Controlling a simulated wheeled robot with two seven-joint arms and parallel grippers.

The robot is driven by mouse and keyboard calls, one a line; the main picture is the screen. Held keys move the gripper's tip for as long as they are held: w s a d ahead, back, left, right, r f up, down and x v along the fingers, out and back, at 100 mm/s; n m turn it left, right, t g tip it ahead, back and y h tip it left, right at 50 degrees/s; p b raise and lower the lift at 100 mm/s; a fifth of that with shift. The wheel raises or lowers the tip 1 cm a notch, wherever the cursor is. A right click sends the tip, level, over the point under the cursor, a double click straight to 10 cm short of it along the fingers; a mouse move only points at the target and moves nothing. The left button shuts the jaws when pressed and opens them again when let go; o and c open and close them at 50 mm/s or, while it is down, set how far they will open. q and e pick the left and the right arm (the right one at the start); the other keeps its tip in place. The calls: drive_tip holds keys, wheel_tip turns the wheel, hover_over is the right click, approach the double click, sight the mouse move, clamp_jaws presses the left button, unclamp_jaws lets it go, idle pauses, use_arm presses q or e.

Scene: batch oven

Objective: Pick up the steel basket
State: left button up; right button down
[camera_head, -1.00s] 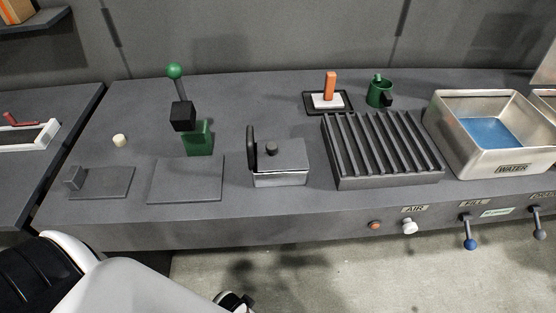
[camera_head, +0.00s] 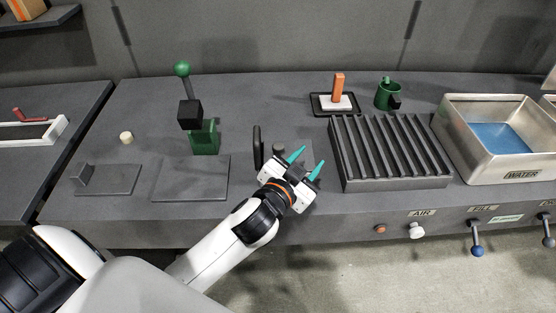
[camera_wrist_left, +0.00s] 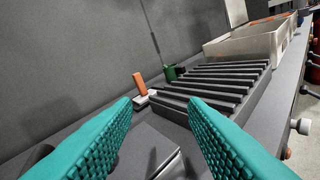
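The steel basket is a small box with bright metal sides, a grey lid, a dark knob (camera_head: 279,148) and a black upright handle (camera_head: 257,148) at its left end. It stands on the bench, mostly hidden behind my left gripper (camera_head: 311,160) in the head view. The gripper is open and empty, with its teal fingers reaching over the basket area; contact cannot be told. In the left wrist view the open fingers (camera_wrist_left: 161,102) spread wide, and a bright metal edge (camera_wrist_left: 170,164) shows low between them. My right gripper is not in view.
A dark ribbed rack (camera_head: 390,155) stands right of the gripper, then a metal water tank (camera_head: 460,147). Behind are an orange-handled block (camera_head: 338,88) and a green mug (camera_head: 387,95). Flat plates (camera_head: 190,180) and a green-knobbed lever press (camera_head: 204,139) are to the left.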

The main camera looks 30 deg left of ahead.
use_arm(q)
drive_tip(key=w+d+r+m+t+h, duration=0.35)
drive_tip(key=d+r+m+h, duration=0.3)
drive_tip(key=r, duration=0.35)
drive_tip(key=s+d+r+m+g+h, duration=0.1)
drive_tip(key=d+r+m+g+h, duration=0.1)
drive_tip(key=d+m+g+h, duration=0.35)
drive_tip(key=s+d+r+m+g+h, duration=0.25)
drive_tip(key=m+g+h, duration=0.4)
drive_tip(key=m, duration=0.45)
drive_tip(key=m+g+y+p, duration=0.2)
drive_tip(key=g+y, duration=0.6)
drive_tip(key=y, duration=1.1)
hover_over(257, 133)
wheel_tip(257, 133, down, 11)
drive_tip(key=shift+s+f, duration=0.1)
drive_tip(key=shift+s, duration=0.05)
wheel_tip(257, 133, down, 6)
drive_tip(key=p, duration=0.3)
drive_tip(key=shift+a+r, duration=0.1)
drive_tip(key=shift+r, duration=0.15)
drive_tip(key=shift+f, duration=0.25)
drive_tip(key=shift+r, duration=0.1)
clamp_jaws()
